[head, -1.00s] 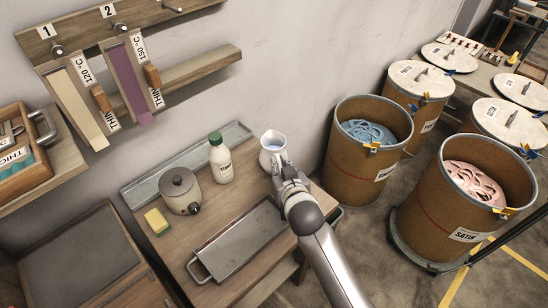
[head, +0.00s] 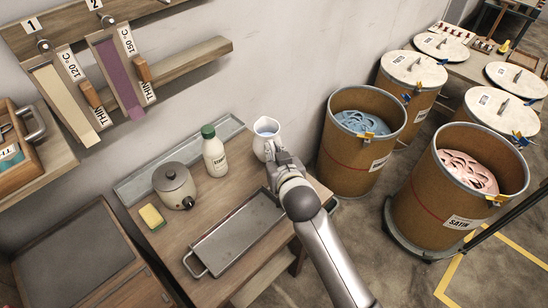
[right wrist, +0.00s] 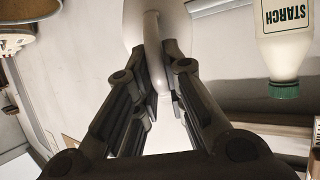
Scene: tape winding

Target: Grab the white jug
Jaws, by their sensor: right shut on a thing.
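The white jug (head: 264,136) is at the back right of the wooden table in the head view, with its open top facing up. My right gripper (head: 278,157) reaches it from the front right. In the right wrist view the jug's handle (right wrist: 152,40) runs between the two fingers of my right gripper (right wrist: 168,78), which are shut on the handle. The jug's lower part is partly hidden by the gripper in the head view. My left gripper does not show in the head view.
A starch bottle (head: 214,153) with a green cap and a grey pot (head: 173,186) stand left of the jug. A metal tray (head: 238,232) lies in front, with a yellow sponge (head: 152,217) to its left. A drum with blue strips (head: 350,160) stands right of the table.

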